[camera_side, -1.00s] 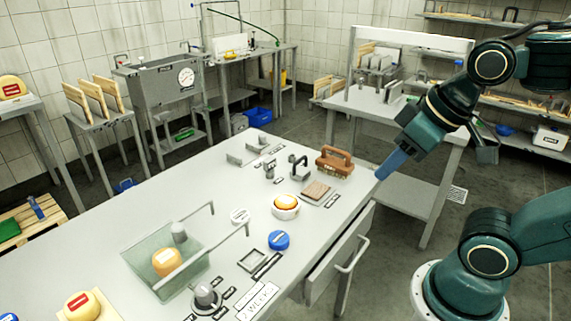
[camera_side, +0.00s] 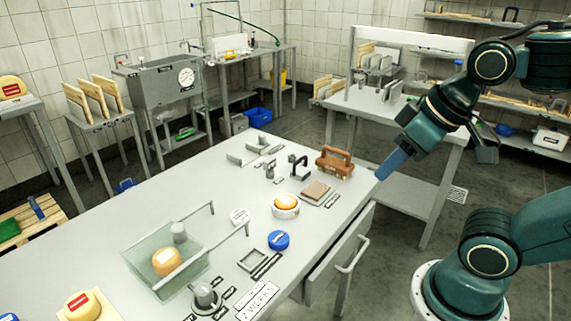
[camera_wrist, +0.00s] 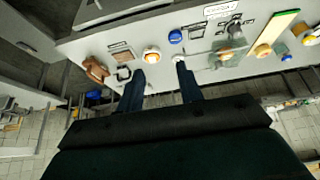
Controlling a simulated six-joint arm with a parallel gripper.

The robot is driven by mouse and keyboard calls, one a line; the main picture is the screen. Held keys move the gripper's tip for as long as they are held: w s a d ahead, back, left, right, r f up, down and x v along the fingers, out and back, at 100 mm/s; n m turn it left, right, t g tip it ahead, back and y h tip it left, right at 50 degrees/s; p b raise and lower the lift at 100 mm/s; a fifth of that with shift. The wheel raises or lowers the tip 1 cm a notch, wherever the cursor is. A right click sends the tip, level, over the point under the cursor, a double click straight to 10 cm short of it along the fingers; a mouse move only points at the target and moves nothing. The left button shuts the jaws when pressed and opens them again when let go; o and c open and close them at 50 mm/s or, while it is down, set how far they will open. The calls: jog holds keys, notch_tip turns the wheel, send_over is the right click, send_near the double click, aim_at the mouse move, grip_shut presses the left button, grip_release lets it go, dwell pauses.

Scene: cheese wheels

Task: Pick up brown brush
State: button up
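The brown brush (camera_side: 335,160), with an arched handle, stands on the far right part of the grey table (camera_side: 110,236) in the side view. In the wrist view the brush (camera_wrist: 95,70) is left of my fingers. My gripper (camera_side: 384,172) is to the right of the brush in the side view, apart from it, near the table's right edge. In the wrist view my gripper (camera_wrist: 160,68) has its two blue fingers spread wide, with nothing between them.
A small board (camera_side: 317,191), a black handled tool (camera_side: 299,168) and a white bowl with an orange cheese (camera_side: 285,202) stand near the brush. A blue round item (camera_side: 278,240) and a glass tank (camera_side: 150,250) are nearer the front. A drawer (camera_side: 335,255) is under the table's right side.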

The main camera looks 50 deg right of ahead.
jog(key=o, duration=0.9)
jog(key=shift+o, duration=0.2)
jog(key=w+d+r+g, duration=0.25)
jog(key=w+r, duration=0.25)
jog(key=w, duration=0.7)
jog(key=w+d+y, duration=0.1)
jog(key=w+d, duration=0.8)
jog(key=w+d+f+g, duration=0.1)
jog(key=w+d+f, duration=0.1)
jog(key=d+f, duration=0.5)
jog(key=w+d+f+g+y, duration=0.1)
jog(key=d+f, duration=0.6)
jog(key=d, duration=0.8)
jog(key=shift+w+d+f+g, duration=0.4)
jog(key=shift+w+g, duration=0.15)
jog(key=shift+w, duration=0.35)
